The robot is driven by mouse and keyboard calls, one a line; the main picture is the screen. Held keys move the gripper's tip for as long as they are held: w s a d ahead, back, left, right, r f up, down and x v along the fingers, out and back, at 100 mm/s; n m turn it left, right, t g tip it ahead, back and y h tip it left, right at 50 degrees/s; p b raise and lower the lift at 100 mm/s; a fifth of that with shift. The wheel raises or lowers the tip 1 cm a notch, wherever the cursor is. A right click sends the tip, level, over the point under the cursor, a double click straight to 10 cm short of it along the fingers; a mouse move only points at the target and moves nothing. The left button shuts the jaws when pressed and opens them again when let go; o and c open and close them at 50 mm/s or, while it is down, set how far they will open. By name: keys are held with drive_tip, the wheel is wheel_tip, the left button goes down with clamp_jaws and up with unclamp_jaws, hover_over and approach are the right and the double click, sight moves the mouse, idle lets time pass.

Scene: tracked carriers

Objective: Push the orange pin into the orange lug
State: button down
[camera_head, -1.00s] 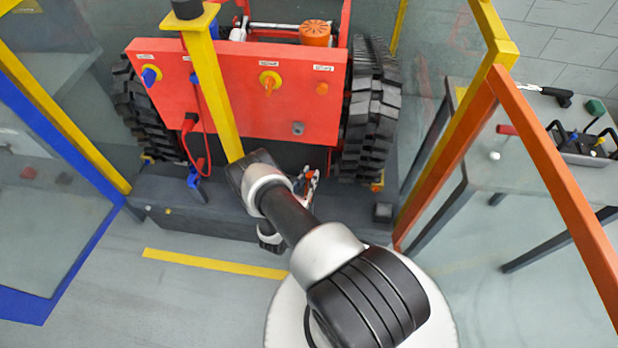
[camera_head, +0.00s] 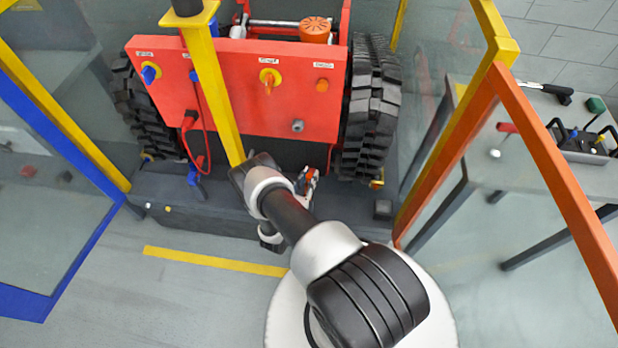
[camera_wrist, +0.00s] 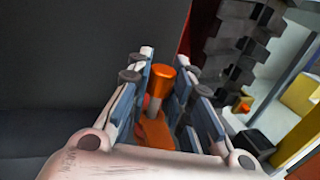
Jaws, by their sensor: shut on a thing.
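My gripper (camera_wrist: 158,92) is shut on the orange pin (camera_wrist: 161,80), which stands between the two fingers in the wrist view. The pin has a round orange head and a short grey shaft. A flat orange piece (camera_wrist: 155,132) shows below the shaft; I cannot tell whether it belongs to the pin. In the head view my gripper (camera_head: 307,184) is in front of the red carrier's lower part, partly hidden by my arm. A small orange and yellow fitting (camera_wrist: 243,105) sits by the right track; it also shows in the head view (camera_head: 377,184). I cannot tell whether it is the orange lug.
The red carrier panel (camera_head: 240,110) has a blue knob (camera_head: 149,74), an orange knob (camera_head: 269,80) and a red cable (camera_head: 207,140). Black tracks (camera_head: 370,110) flank it. A yellow post (camera_head: 217,90) rises in front. A side table (camera_head: 520,180) stands right, behind orange framing.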

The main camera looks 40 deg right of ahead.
drive_tip(key=shift+f, duration=0.9)
drive_tip(key=shift+s+a+f, duration=0.1)
drive_tip(key=shift+s+f, duration=0.15)
drive_tip(key=shift+f, duration=0.3)
idle(1.0)
drive_tip(key=c, duration=1.4)
unclamp_jaws()
drive_tip(key=shift+o, duration=0.2)
drive_tip(key=shift+s, duration=0.2)
drive_tip(key=w+r+v, duration=0.1)
drive_tip(key=v, duration=1)
drive_tip(key=shift+a, duration=0.5)
drive_tip(key=shift+s, duration=0.1)
